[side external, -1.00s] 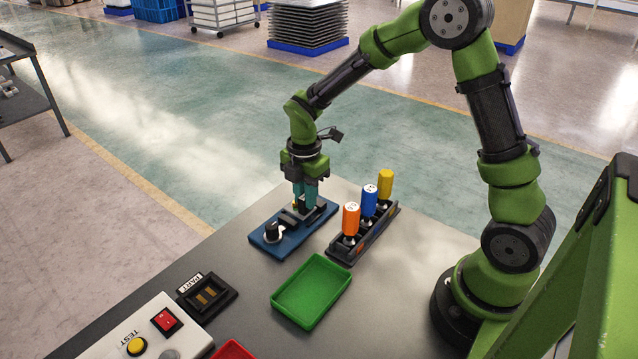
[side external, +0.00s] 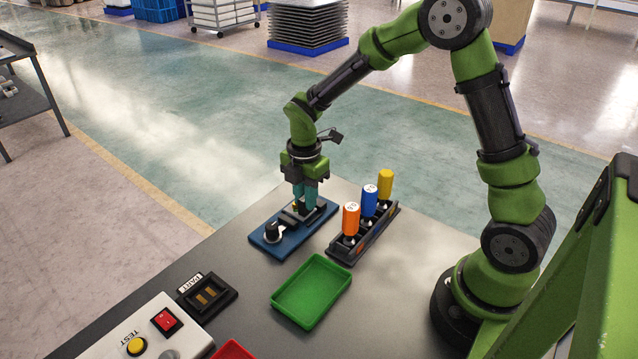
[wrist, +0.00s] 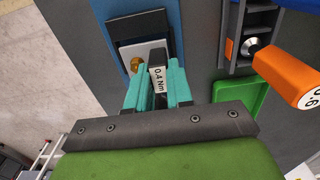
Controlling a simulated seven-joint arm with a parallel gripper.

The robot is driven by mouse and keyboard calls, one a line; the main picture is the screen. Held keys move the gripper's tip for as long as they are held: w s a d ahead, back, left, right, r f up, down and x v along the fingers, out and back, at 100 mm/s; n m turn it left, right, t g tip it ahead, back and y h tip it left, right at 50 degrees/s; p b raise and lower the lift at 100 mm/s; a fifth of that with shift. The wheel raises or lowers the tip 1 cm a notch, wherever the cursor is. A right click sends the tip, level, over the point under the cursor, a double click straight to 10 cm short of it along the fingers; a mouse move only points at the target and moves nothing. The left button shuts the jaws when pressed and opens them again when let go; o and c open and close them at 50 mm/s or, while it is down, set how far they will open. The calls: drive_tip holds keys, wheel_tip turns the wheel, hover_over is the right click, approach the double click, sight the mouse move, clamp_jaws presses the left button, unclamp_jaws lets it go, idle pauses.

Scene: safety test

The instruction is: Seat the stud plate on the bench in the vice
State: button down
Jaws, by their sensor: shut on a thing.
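The vice (side external: 271,240) stands on the bench, a blue base with dark jaws and a black knob at its near end. My gripper (side external: 304,207) points down over its far part. In the wrist view, the teal fingers of my gripper (wrist: 152,98) are shut on the stud plate (wrist: 157,48), at a dark block labelled "0.4 Nm". A pale plate with a brass stud shows just beyond the fingers, by the vice's dark jaw (wrist: 138,27). The fingers hide the lower part, so I cannot tell whether the plate rests fully in the jaws.
A rack (side external: 345,251) with orange, blue and yellow drivers stands close right of the vice. A green tray (side external: 311,291), a dark labelled fixture (side external: 226,302) and a button box (side external: 112,340) lie nearer. Bare bench lies between them.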

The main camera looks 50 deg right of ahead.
drive_tip(key=shift+f, duration=0.65)
idle(0.3)
drive_tip(key=c, duration=0.5)
unclamp_jaws()
drive_tip(key=shift+r, duration=3.5)
